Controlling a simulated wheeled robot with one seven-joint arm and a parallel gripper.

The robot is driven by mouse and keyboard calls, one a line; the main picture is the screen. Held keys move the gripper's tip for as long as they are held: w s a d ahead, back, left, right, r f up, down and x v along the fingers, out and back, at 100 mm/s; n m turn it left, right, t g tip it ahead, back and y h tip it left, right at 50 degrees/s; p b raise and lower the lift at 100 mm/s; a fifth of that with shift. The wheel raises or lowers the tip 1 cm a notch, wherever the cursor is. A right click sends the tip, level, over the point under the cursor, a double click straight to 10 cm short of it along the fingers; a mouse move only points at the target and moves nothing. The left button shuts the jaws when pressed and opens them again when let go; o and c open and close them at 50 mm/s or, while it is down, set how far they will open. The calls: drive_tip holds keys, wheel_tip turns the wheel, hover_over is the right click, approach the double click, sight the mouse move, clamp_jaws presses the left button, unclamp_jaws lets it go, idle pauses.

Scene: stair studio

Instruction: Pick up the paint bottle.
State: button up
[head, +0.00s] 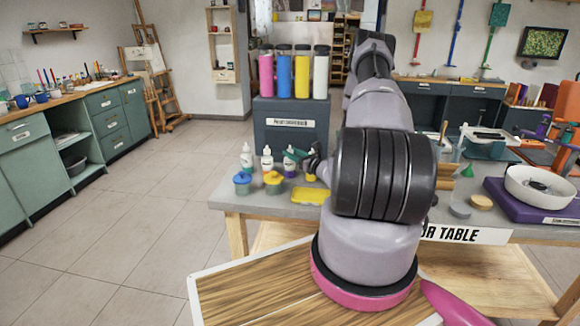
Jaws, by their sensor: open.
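Small white squeeze bottles with nozzle tips stand at the left end of the table (226,200), and they look like paint bottles. One bottle (247,158) is at the left and one (267,159) is in the middle. A third bottle (289,163) is at the right, partly covered by something dark green. My gripper (308,160) is small and dark in the picture, close to the right bottle, and partly hidden by my arm. It is open. I cannot tell whether its fingers touch or surround that bottle.
Blue (242,184) and yellow (273,183) lidded jars stand in front of the bottles, beside a yellow sponge-like block (311,195). Behind, a dark box (290,135) carries tall pink, yellow, blue and white cylinders. A white bowl (540,186) sits at the right. Open floor lies left.

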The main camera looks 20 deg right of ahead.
clamp_jaws()
idle(1.4)
